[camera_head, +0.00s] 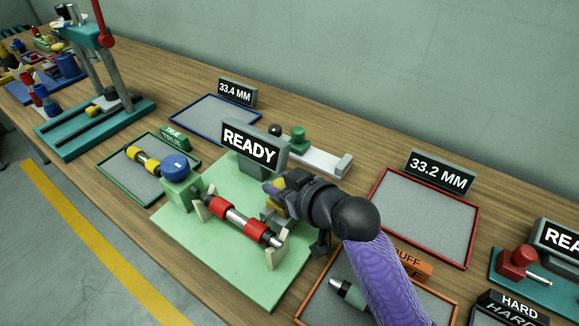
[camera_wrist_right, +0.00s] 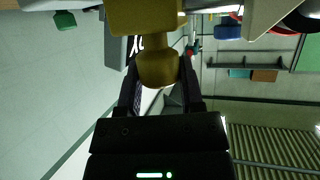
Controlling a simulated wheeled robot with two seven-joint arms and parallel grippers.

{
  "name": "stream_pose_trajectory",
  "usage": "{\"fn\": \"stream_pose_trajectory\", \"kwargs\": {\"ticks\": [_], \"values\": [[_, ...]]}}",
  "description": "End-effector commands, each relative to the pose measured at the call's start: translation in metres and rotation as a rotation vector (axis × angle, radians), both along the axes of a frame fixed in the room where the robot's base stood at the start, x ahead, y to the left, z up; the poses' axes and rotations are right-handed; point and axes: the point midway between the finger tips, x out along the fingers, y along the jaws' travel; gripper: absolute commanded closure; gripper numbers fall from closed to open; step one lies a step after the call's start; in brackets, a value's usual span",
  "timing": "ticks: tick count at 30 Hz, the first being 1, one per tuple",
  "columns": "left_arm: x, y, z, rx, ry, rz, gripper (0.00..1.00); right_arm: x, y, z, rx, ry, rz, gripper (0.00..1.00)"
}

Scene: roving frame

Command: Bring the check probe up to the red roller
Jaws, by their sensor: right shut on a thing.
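The red roller (camera_head: 226,215), a shaft with two red bands and black and steel parts, lies across pale supports on a light green base (camera_head: 200,255). My right gripper (camera_head: 276,196) comes in from the right, behind the roller. It is shut on the brass-yellow knob of the check probe, which shows between the dark fingers in the right wrist view (camera_wrist_right: 158,66). The probe's block (camera_head: 275,213) is partly hidden by the gripper in the head view. Whether its tip touches the roller cannot be told. My left gripper is not in view.
A READY sign (camera_head: 250,146) stands close behind the gripper. A blue-topped green block (camera_head: 179,180) is at the roller's left end. A green-rimmed tray (camera_head: 125,180) holds a yellow-banded roller. A red-rimmed tray (camera_head: 425,215) is empty. An orange-rimmed tray (camera_head: 310,305) lies partly under my arm.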

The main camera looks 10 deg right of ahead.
Motion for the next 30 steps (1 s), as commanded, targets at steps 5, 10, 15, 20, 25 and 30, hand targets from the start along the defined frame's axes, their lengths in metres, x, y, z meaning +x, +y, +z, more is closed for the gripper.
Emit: {"fn": "stream_pose_trajectory", "kwargs": {"ticks": [5, 10, 15, 20, 25, 30], "values": [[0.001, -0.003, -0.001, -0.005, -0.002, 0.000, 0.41, -0.002, 0.003, -0.003, 0.005, 0.007, 0.006, 1.00], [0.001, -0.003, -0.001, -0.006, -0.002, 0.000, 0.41, -0.002, 0.002, -0.003, 0.005, 0.007, 0.006, 0.29], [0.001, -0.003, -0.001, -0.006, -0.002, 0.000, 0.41, -0.001, 0.002, -0.002, 0.005, 0.005, 0.005, 0.16], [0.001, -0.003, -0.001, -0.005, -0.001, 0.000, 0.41, -0.001, 0.001, -0.002, 0.005, 0.004, 0.004, 0.16], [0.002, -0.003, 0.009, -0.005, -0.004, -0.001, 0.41, -0.018, -0.009, 0.009, 0.003, 0.003, 0.003, 0.16], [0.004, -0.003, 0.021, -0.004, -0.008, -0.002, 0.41, -0.051, -0.028, 0.024, 0.000, 0.005, 0.004, 0.16]]}}
